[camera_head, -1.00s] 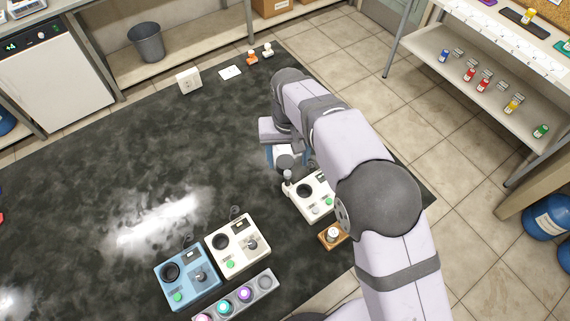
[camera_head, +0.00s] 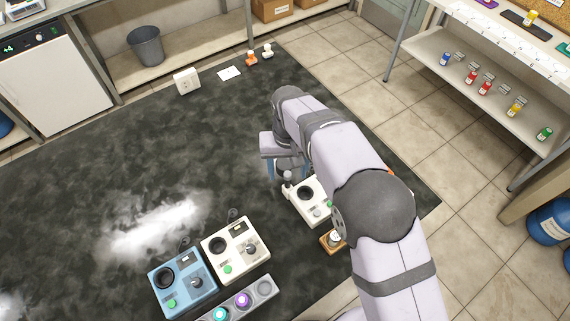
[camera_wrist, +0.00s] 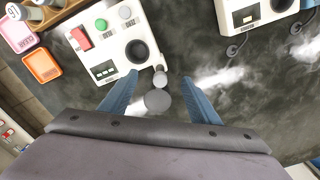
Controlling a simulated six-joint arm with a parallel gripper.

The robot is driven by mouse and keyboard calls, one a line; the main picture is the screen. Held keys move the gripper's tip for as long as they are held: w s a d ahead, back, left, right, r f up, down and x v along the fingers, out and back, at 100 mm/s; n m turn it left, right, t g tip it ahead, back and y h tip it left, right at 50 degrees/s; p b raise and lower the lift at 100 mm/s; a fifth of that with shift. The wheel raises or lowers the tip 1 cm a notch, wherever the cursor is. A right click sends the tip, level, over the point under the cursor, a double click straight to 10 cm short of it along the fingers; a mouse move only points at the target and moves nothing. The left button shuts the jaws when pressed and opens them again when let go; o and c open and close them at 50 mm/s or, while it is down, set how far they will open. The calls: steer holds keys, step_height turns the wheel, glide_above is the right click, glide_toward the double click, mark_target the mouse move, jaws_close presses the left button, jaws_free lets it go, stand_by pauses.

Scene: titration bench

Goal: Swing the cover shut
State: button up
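A white device (camera_head: 313,211) with a dark round well (camera_head: 305,192) stands under my arm. The wrist view shows its face (camera_wrist: 102,48), with the well (camera_wrist: 138,52) bare and buttons beside it. At the device's edge by the well, small light round parts lead to a grey disc (camera_wrist: 158,101), which looks like the cover swung off to the side. My gripper (camera_wrist: 160,78) has its blue fingers apart, one on each side of these parts. I cannot tell if either finger touches them. In the head view my gripper (camera_head: 284,174) is partly hidden by my arm.
Another white device (camera_head: 236,250) and a blue device (camera_head: 183,283) stand on the dark bench (camera_head: 120,170) to the left. A tray (camera_head: 264,289) with coloured round items lies in front. A small wooden stand (camera_head: 327,241) is close by the near device.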

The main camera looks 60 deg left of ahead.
steer(key=c, duration=1.2)
steer(key=shift+o, duration=0.2)
steer(key=m, duration=0.5)
steer(key=shift+p, duration=0.4)
steer(key=m, duration=0.5)
steer(key=shift+m+p, duration=0.3)
steer(key=shift+m, duration=0.7)
steer(key=m, duration=1.2)
steer(key=shift+p, duration=0.35)
steer(key=o, duration=1.4)
